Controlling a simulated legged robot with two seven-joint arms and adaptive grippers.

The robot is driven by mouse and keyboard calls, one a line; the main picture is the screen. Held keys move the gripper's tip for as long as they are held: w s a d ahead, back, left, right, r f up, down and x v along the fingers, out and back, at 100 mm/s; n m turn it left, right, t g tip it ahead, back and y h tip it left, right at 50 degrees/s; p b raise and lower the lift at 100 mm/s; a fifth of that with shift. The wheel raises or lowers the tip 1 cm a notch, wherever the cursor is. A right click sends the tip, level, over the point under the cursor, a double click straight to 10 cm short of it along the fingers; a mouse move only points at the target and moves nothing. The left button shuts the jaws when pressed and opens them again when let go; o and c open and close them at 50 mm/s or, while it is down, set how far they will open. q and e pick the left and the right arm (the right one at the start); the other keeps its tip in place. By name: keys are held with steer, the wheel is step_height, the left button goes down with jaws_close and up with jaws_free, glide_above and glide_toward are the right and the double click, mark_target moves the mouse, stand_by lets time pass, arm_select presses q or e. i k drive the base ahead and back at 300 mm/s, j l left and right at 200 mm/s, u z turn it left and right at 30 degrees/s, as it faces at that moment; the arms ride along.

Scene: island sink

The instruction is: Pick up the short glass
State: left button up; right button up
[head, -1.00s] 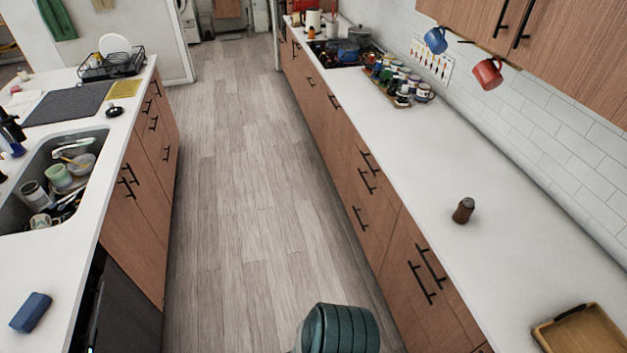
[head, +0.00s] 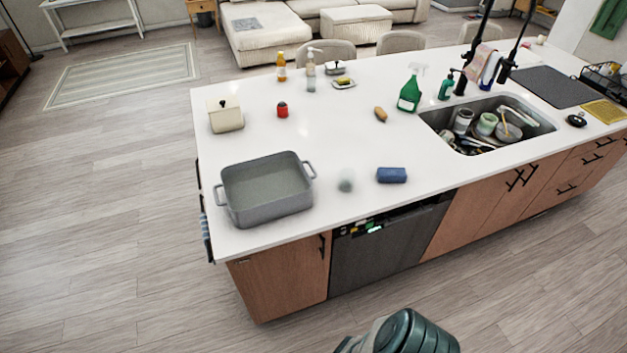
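A small, pale, see-through object (head: 346,182), which looks like the short glass, stands on the white island counter between the grey roasting pan and the blue sponge. It is blurred and faint, so its exact shape is hard to tell. Neither of my grippers shows in the head view. Only a dark teal, rounded part of my own arm shows at the bottom edge, below the island and well apart from the glass.
On the island (head: 300,113) are a grey pan (head: 268,190), blue sponge (head: 391,175), red jar (head: 282,110), cream canister (head: 225,114) and green spray bottle (head: 410,92). The sink (head: 540,128) holds dishes. A dishwasher (head: 385,250) faces open floor.

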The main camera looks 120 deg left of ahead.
mark_target(347, 175)
steer(key=u, duration=4.2)
steer(key=i+l+u, duration=0.3)
steer(key=l, duration=0.15)
steer(key=l+u, duration=0.65)
steer(key=l, duration=0.3)
steer(key=i+l, duration=0.05)
